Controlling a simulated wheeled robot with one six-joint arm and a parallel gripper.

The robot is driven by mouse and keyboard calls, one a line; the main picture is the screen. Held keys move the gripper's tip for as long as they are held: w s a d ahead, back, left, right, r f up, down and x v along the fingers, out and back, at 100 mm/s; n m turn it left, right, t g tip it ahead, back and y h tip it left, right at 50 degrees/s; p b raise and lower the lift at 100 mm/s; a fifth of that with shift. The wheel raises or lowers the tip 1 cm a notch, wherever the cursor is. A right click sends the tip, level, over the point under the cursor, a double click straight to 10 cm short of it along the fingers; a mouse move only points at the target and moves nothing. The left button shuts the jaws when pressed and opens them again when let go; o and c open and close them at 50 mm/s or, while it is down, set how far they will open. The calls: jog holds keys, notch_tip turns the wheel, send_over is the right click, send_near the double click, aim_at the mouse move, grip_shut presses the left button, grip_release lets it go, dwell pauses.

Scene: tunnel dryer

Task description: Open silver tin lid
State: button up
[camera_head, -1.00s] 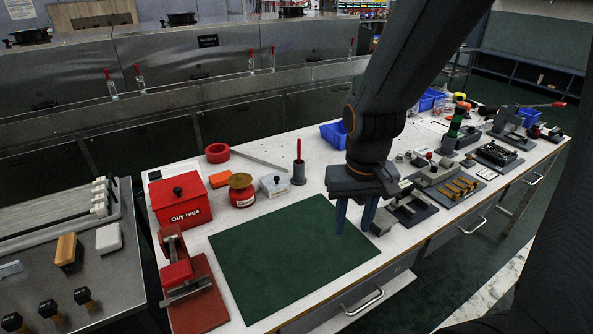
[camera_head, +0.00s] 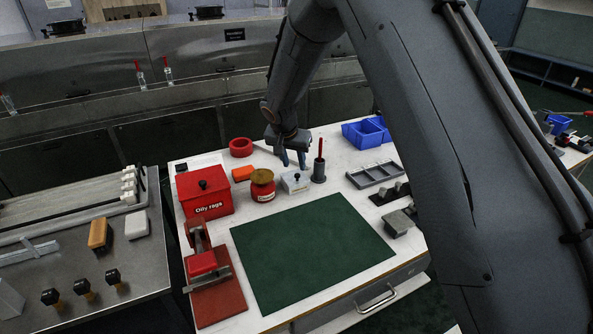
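The silver tin (camera_head: 296,184) is a small pale box with a dark knob on its lid, standing on the white bench behind the green mat. Its lid appears to be on. My gripper (camera_head: 293,159) points down just above and behind the tin in the picture.
A red pot with a brass lid (camera_head: 262,186) stands left of the tin, and a grey cup with a red stick (camera_head: 319,168) stands close on its right. A red oily rags bin (camera_head: 205,193) is farther left. The green mat (camera_head: 310,250) in front is clear.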

aim_at(297, 174)
jog(key=shift+p+x, duration=0.75)
jog(key=shift+x, duration=2.15)
jog(key=shift+s, duration=0.1)
jog(key=shift+c, duration=0.4)
grip_shut()
